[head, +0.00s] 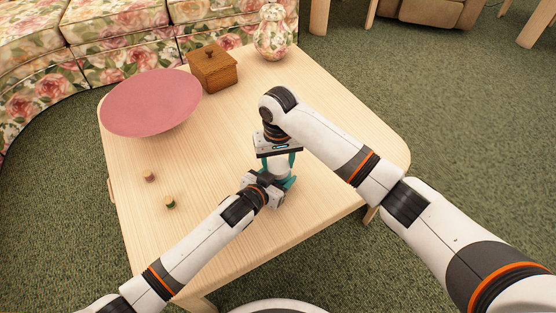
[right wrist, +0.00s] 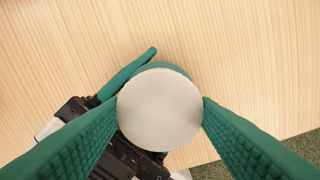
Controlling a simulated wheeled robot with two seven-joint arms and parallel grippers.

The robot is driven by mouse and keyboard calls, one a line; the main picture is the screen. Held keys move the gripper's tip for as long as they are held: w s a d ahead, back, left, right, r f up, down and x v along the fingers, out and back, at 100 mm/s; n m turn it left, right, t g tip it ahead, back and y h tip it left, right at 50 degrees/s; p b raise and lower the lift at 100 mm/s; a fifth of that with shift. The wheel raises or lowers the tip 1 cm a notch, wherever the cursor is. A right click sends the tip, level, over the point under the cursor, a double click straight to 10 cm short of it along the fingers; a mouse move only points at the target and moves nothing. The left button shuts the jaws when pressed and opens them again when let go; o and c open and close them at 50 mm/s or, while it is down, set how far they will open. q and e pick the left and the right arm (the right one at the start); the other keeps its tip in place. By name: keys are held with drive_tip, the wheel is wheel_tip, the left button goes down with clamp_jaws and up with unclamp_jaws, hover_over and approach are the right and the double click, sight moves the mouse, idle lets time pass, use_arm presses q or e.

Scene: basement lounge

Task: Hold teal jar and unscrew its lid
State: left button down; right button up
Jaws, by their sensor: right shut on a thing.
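The teal jar stands on the wooden table (head: 228,135), mostly hidden by my grippers in the head view. In the right wrist view its teal body (right wrist: 165,67) shows as a rim behind the round white lid (right wrist: 160,108). My right gripper (head: 278,165) points down from above, shut on the lid, with one teal finger on each side. My left gripper (head: 278,186) is low at the jar from the front left. One of its teal fingers (right wrist: 128,74) lies beside the jar; the other is hidden, so its grip on the jar is unclear.
A pink bowl (head: 150,100), a wooden box (head: 212,70) and a floral vase (head: 272,35) stand toward the back of the table. Two small corks or caps, one brown (head: 149,176) and one green-based (head: 170,202), lie at the left. A floral sofa (head: 120,30) is behind.

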drive_tip(key=o, duration=1.1)
drive_tip(key=shift+r, duration=2.3)
drive_tip(key=shift+c, duration=0.5)
wheel_tip(320, 180, up, 3)
drive_tip(key=shift+a+f+m, duration=0.15)
drive_tip(key=shift+f+m, duration=0.05)
drive_tip(key=shift+m, duration=1)
drive_tip(key=shift+r+m, duration=0.2)
drive_tip(key=shift+m, duration=0.1)
drive_tip(key=shift+f, duration=3.85)
drive_tip(key=c, duration=1)
drive_tip(key=n, duration=0.3)
